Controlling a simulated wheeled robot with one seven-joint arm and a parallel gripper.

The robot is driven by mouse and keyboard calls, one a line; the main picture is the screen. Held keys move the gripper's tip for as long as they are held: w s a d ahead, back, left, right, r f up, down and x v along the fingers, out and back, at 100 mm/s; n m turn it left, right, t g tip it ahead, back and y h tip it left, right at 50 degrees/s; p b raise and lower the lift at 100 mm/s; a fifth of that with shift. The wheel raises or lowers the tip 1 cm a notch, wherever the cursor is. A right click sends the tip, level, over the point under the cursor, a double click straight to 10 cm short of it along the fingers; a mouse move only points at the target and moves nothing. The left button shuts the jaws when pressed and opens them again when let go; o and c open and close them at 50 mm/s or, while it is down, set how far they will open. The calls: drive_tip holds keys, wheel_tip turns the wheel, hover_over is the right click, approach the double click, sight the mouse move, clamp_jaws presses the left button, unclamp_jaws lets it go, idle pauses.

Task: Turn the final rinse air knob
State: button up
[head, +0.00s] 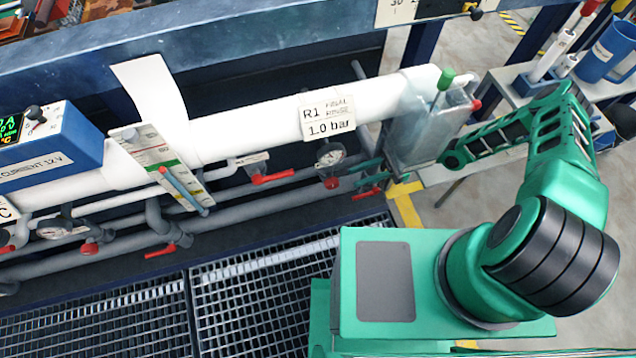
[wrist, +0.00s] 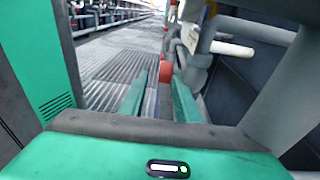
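The final rinse air knob is a red round knob (head: 331,182) under a round gauge (head: 330,155), below the white "R1 final rinse 1.0 bar" label (head: 327,116). My gripper (head: 362,178) is just right of the knob in the head view, its green fingers partly hidden by a grey see-through panel (head: 428,122). In the wrist view my gripper (wrist: 158,88) has its two fingers apart, with nothing held. A red knob (wrist: 166,71) shows ahead, between the fingertips. I cannot tell whether a finger touches it.
A white pipe (head: 250,134) runs above grey pipes with red lever handles (head: 272,178). A thermometer card (head: 160,160) hangs at left. Floor grating (head: 265,305) lies in front. A shelf with a blue jug (head: 607,52) stands at right.

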sight(327, 182)
drive_tip(key=a+y, duration=0.1)
drive_tip(key=a, duration=0.2)
drive_tip(key=shift+a+f, duration=0.1)
drive_tip(key=shift+f, duration=0.1)
drive_tip(key=x, duration=1)
drive_tip(key=shift+a+r, duration=0.15)
drive_tip(key=shift+a, duration=0.05)
drive_tip(key=shift+y, duration=0.3)
clamp_jaws()
